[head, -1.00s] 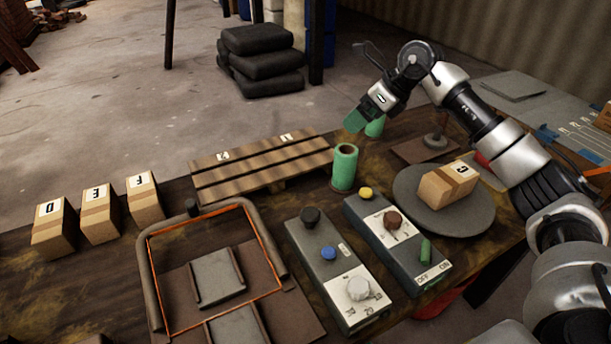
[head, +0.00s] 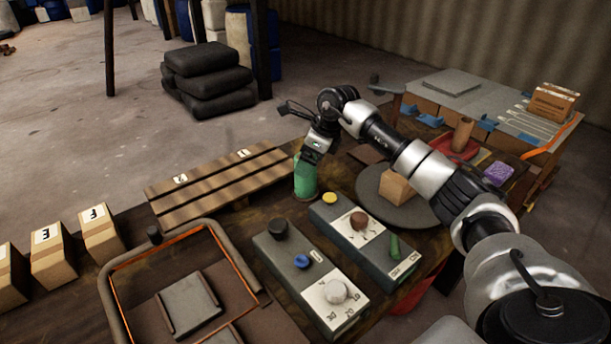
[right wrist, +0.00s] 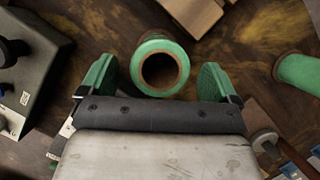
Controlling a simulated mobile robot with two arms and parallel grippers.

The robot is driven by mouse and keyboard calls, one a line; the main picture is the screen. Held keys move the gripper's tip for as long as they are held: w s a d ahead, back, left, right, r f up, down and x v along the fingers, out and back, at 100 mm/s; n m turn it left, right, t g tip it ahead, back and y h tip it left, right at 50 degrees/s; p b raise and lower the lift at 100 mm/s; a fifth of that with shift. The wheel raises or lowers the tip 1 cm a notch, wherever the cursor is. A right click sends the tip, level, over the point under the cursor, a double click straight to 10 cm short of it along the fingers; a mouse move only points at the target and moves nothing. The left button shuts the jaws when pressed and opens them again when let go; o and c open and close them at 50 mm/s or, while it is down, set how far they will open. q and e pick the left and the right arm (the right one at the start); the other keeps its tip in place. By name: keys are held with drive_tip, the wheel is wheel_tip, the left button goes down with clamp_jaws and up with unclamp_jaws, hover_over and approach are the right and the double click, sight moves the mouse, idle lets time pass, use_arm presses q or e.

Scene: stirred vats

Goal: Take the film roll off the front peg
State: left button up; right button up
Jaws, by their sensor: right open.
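A green film roll (head: 305,180) with a brown core stands upright on the wooden table, just right of the slatted pallet. My right gripper (head: 316,148) is directly above it, pointing down. In the right wrist view the same roll (right wrist: 139,72) lies between the spread green finger pads (right wrist: 155,82), with a gap on both sides. The right gripper is open and holds nothing. The hole in the core is dark, so I cannot make out a peg inside. A second green roll (right wrist: 299,72) shows at the right of that view. My left gripper is out of view.
The slatted pallet (head: 200,195) lies left of the roll. Two control boxes (head: 312,290) (head: 345,238) stand in front. A round grey plate (head: 372,190) with a carton (head: 397,188) on it is to the right. Several lettered cartons (head: 100,232) line the left.

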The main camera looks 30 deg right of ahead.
drive_tip(key=shift+x, duration=0.95)
drive_tip(key=shift+r, duration=0.15)
drive_tip(key=c, duration=1.1)
